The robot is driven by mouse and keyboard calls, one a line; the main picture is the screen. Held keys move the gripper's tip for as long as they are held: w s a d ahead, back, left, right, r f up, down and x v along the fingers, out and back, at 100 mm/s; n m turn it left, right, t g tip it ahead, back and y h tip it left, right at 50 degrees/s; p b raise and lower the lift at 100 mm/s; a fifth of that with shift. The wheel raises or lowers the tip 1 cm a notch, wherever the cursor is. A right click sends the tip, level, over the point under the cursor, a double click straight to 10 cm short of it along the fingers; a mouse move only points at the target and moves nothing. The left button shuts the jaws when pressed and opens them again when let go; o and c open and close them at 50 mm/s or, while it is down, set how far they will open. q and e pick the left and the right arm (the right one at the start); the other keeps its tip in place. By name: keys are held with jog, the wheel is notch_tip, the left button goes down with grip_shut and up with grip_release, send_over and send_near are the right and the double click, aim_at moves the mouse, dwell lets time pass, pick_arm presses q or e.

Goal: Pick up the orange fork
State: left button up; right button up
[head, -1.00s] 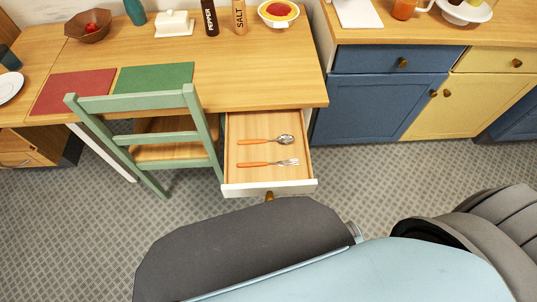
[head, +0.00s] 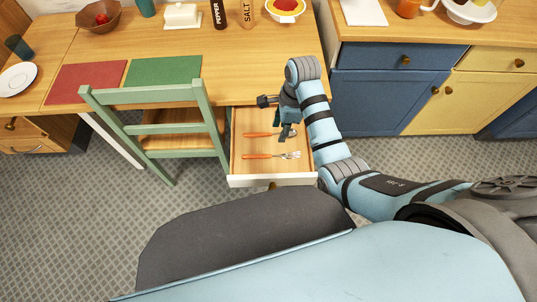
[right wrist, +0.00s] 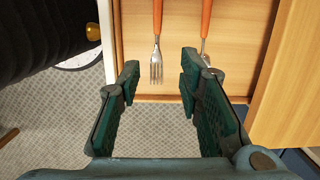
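The orange fork (head: 262,156) lies flat in the open drawer (head: 240,180), its metal tines to the right. An orange-handled spoon (head: 258,134) lies behind it, its bowl partly hidden by my right gripper. My right gripper (head: 287,132) hangs over the drawer, pointing down, near the spoon's bowl end. In the right wrist view my right gripper (right wrist: 158,82) is open with nothing between its fingers. There the fork (right wrist: 156,60) shows with its tines between and beyond the fingertips; the spoon (right wrist: 205,20) is beside the right finger, which covers part of it. My left gripper is out of view.
The drawer is under a wooden table (head: 225,70). A green chair (head: 150,100) stands close to the drawer's left. Blue cabinets (head: 375,100) are to the right. A pepper shaker (head: 218,14), salt shaker (head: 246,14) and bowl (head: 285,10) stand at the table's back.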

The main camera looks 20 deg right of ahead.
aim_at(272, 156)
jog(key=a+f+b, duration=0.1)
jog(key=f, duration=0.3)
jog(key=f+b, duration=0.2)
jog(key=f, duration=0.3)
jog(key=a+f+b, duration=0.1)
jog(key=f+b, duration=0.1)
jog(key=f, duration=0.3)
jog(key=shift+a, duration=0.3)
jog(key=shift+r, duration=0.15)
grip_shut()
